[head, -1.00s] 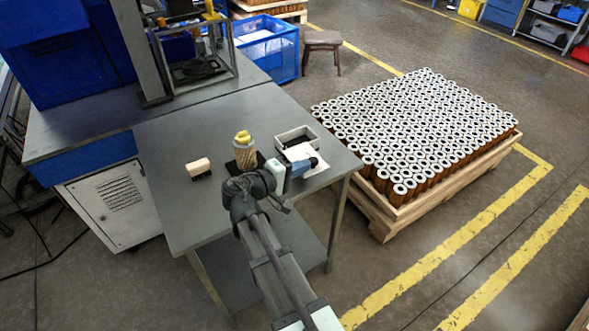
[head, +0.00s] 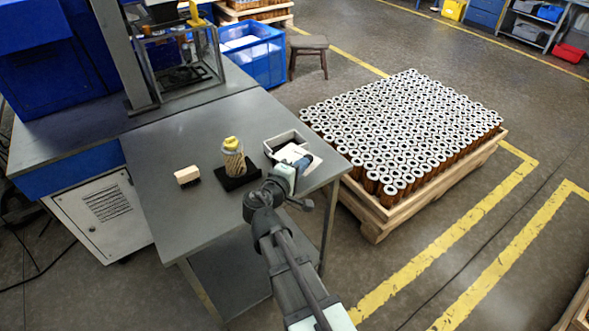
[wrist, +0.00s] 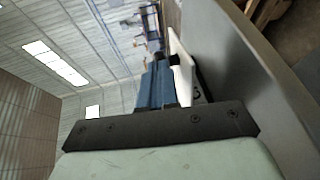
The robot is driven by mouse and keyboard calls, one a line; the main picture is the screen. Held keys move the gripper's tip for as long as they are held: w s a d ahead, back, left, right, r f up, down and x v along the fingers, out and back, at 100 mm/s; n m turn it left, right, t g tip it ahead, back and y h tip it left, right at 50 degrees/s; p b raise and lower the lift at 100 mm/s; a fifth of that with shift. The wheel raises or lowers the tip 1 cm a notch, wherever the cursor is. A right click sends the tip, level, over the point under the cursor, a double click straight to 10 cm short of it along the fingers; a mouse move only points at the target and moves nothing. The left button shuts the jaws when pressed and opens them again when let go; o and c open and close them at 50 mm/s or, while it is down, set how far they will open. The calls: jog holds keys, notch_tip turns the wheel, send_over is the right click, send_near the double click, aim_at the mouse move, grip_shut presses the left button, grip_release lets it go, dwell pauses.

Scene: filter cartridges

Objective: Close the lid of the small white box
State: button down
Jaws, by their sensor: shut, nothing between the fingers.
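The small white box (head: 281,137) sits near the right edge of the grey table, and its dark inside partly shows. Its white lid (head: 292,152) is tilted up at the box's near side, not closed. My gripper (head: 303,163) is shut and empty, its blue fingers right at the lid's near side. In the wrist view the shut blue fingers (wrist: 158,84) lie beside the white lid panel (wrist: 182,66), seen nearly edge-on. Whether they touch it I cannot tell. My gripper hides part of the lid and the box's near wall.
Left of the box a jar with a yellow top (head: 233,158) stands on a black base (head: 240,178). A wooden-backed brush (head: 187,175) lies further left. The table's right edge (head: 335,158) is close to the box. A pallet of filter cartridges (head: 405,130) stands beyond it.

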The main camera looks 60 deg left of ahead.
aim_at(306, 143)
jog(key=w+n+y, duration=0.1)
jog(key=w+g+y, duration=0.1)
jog(key=n+g+y, duration=0.1)
jog(key=shift+w+a+n, duration=0.25)
jog(key=shift+w+n, duration=0.05)
jog(key=shift+w, duration=0.1)
jog(key=shift+w+a+n+g+y, duration=0.55)
jog(key=shift+w+n+g+y, duration=0.15)
jog(key=shift+n+g+y, duration=0.1)
jog(key=shift+w+a+n+g+y, duration=0.55)
jog(key=shift+w+n+g+y, duration=0.1)
jog(key=shift+n+g+y, duration=0.15)
jog(key=shift+x, duration=1.15)
jog(key=shift+w+a+r, duration=0.2)
jog(key=shift+w+a, duration=0.65)
jog(key=shift+a, duration=0.25)
jog(key=shift+w+a, duration=0.15)
jog(key=shift+a, duration=0.35)
jog(key=shift+w+a, duration=0.2)
jog(key=shift+a, duration=0.35)
jog(key=shift+w+a, duration=0.15)
jog(key=shift+a, duration=0.8)
jog(key=w+d+r, duration=0.2)
jog(key=d, duration=1.1)
jog(key=shift+d+r, duration=0.25)
jog(key=shift+d, duration=0.05)
